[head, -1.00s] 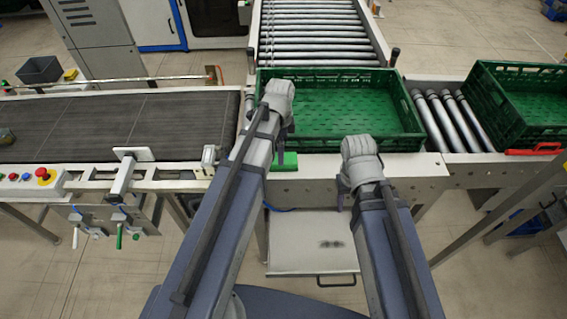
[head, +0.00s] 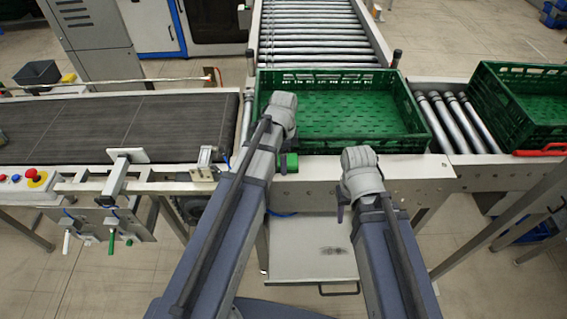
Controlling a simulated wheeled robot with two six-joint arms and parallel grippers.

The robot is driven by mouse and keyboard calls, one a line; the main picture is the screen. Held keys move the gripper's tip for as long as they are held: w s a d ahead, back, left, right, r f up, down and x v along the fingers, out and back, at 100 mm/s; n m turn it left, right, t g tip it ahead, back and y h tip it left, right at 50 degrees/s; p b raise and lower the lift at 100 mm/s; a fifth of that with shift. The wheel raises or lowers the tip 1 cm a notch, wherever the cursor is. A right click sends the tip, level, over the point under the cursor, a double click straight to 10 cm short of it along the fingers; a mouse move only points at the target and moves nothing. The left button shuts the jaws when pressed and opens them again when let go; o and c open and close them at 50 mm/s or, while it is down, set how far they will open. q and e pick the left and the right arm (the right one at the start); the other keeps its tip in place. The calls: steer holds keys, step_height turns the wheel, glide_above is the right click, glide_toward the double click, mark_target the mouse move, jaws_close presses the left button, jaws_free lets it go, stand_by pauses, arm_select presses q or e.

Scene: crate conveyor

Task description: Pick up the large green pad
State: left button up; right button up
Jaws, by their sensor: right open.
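A small green piece (head: 290,163), which may be the large green pad, shows at the front edge of the conveyor frame, beside my left arm. It is partly hidden by that arm, so I cannot tell its full shape. My left wrist is over the left front corner of the near green crate, and its fingers are hidden beneath it. My right gripper (head: 341,207) is open, mostly hidden below its wrist, in front of the frame and to the right of the green piece. I see nothing in it.
A green crate (head: 405,142) sits on the conveyor before me. Another green crate (head: 500,115) with a red handle (head: 540,150) is at right on rollers. A dark belt (head: 100,125) runs left. A red button (head: 34,175) and small clamps line its front edge.

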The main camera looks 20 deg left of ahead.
arm_select(q)
steer(key=c, duration=0.9)
steer(key=shift+r, duration=0.15)
step_height(320, 180, up, 10)
steer(key=p, duration=1)
